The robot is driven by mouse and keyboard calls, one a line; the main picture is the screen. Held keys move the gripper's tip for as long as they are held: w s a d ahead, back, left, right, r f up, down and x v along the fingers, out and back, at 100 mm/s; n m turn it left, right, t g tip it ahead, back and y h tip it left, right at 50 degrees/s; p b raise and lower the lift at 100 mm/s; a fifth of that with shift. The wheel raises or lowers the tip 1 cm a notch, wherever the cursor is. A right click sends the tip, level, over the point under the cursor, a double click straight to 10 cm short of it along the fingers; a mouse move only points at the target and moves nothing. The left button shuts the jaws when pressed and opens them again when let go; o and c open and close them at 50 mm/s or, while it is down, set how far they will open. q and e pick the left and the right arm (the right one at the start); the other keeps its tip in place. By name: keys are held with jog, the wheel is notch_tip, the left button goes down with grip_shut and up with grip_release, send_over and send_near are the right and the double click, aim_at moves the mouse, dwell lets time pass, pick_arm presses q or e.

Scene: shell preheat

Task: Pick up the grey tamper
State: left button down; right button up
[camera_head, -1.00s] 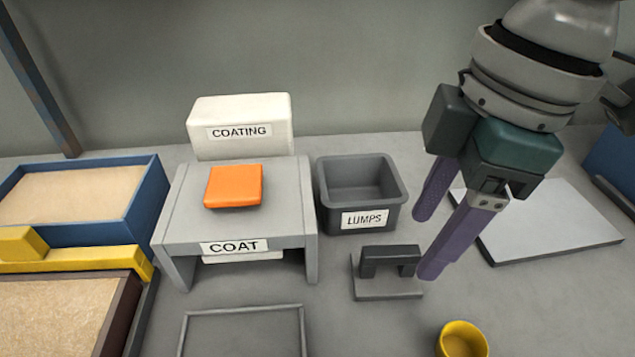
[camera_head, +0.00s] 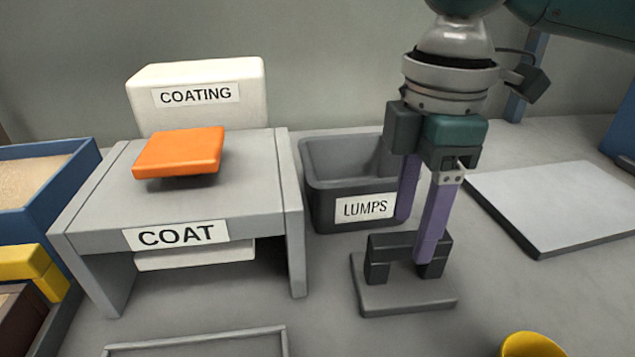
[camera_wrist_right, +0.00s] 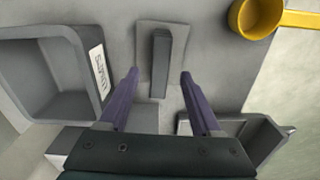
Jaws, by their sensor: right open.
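The grey tamper (camera_head: 375,292), a flat grey plate with a dark bridge-shaped handle, stands upright on the bench in front of the LUMPS bin. In the right wrist view the tamper's handle (camera_wrist_right: 160,60) lies lengthwise between the fingers. My right gripper (camera_head: 417,240) points down at the tamper, open, with one purple finger in front of the handle and the other behind it. In the right wrist view the right gripper (camera_wrist_right: 159,76) shows a gap on both sides of the handle. My left gripper is not in view.
The grey LUMPS bin (camera_head: 325,203) stands close behind the tamper. The COAT stand (camera_head: 250,205) with an orange block (camera_head: 180,152) on it is to the left. A yellow cup (camera_head: 532,345) is at the front right. A pale slab (camera_head: 560,205) lies to the right.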

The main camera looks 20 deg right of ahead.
aim_at(412, 237)
notch_tip(412, 237, down, 4)
jog(key=shift+d+f+b, duration=0.1)
jog(key=shift+b, duration=0.4)
grip_shut()
dwell(1.1)
